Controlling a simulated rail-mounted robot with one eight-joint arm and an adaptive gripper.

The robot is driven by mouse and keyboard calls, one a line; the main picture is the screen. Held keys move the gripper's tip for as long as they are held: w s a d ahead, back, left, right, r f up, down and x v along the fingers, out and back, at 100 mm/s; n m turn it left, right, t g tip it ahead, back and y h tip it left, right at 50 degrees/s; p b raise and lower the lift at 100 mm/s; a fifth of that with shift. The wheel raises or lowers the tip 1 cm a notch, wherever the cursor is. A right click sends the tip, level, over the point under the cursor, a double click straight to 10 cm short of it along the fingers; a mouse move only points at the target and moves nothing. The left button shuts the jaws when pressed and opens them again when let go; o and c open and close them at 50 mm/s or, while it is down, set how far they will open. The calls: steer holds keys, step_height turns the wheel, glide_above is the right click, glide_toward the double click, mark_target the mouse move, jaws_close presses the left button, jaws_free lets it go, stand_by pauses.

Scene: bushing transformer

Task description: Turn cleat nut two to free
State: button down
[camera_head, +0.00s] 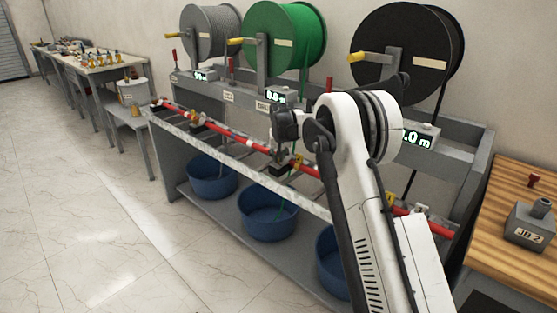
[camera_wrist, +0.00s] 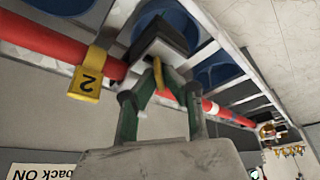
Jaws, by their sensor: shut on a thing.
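The red cable (camera_head: 235,141) runs along the front of the grey bench and also crosses the wrist view (camera_wrist: 45,40). A yellow tag marked 2 (camera_wrist: 88,80) hangs at the cable in the wrist view. Beside it is a dark block (camera_wrist: 165,38) on the cable line. My gripper (camera_wrist: 158,72) has its two green fingers brought together at this block, with a narrow yellow piece, seemingly cleat nut two (camera_wrist: 158,76), between the tips. The fingers hide part of it. In the head view my gripper (camera_head: 281,155) is at the cable's middle, partly hidden by my arm.
Grey, green and black cable reels (camera_head: 285,38) stand behind the bench. Blue tubs (camera_head: 267,217) sit on the lower shelf. A wooden table with a grey box marked JB 2 (camera_head: 530,228) is at the right. The floor at left is clear.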

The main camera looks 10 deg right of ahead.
steer(key=n+y, duration=0.1)
steer(key=n, duration=0.3)
steer(key=shift+y, duration=0.4)
steer(key=shift+n+g+y+b, duration=0.3)
steer(key=shift+n+g+y, duration=0.25)
steer(key=shift+n, duration=1.35)
steer(key=c, duration=1.9)
jaws_free()
steer(key=shift+v, duration=4.05)
